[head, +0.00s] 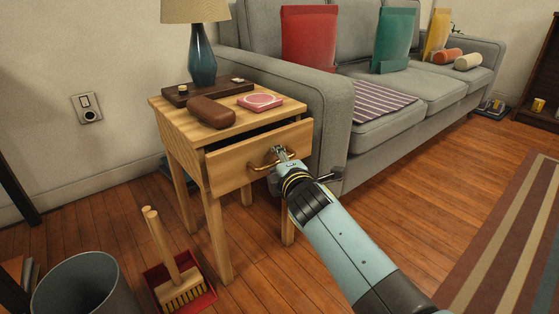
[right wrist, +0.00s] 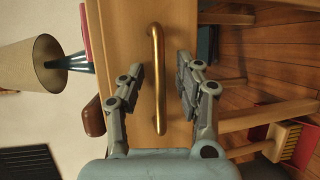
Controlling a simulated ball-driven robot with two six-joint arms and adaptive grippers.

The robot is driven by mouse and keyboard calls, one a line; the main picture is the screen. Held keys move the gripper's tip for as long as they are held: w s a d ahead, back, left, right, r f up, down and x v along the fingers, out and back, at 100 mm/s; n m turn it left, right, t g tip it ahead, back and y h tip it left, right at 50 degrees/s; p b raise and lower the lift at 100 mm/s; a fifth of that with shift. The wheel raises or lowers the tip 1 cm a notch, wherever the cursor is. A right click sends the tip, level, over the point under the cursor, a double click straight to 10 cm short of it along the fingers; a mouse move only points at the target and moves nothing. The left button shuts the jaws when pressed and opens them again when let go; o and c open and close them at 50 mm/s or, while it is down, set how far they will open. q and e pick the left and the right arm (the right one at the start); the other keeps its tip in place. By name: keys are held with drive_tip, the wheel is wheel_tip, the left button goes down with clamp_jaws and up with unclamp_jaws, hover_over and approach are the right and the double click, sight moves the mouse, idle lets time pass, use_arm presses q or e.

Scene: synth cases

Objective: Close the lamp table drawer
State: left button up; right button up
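The wooden lamp table (head: 172,113) stands left of the sofa. Its drawer (head: 228,172) is partly open, with a dark gap showing below the tabletop. The drawer has a brass bar handle (head: 259,164), which also shows in the right wrist view (right wrist: 158,110). My right gripper (head: 280,155) is at the handle, partly covering it in the head view. In the right wrist view my right gripper (right wrist: 159,72) is open, with one finger on each side of the handle and gaps between. My left gripper is not in view.
On the table are a lamp (head: 202,60), a brown case (head: 211,112), a pink box (head: 260,101) and a dark flat box (head: 190,92). The grey sofa (head: 333,120) stands close on the right. A dustpan with brush (head: 205,299) and a bin (head: 85,285) are at front left.

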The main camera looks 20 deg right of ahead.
clamp_jaws()
idle(0.3)
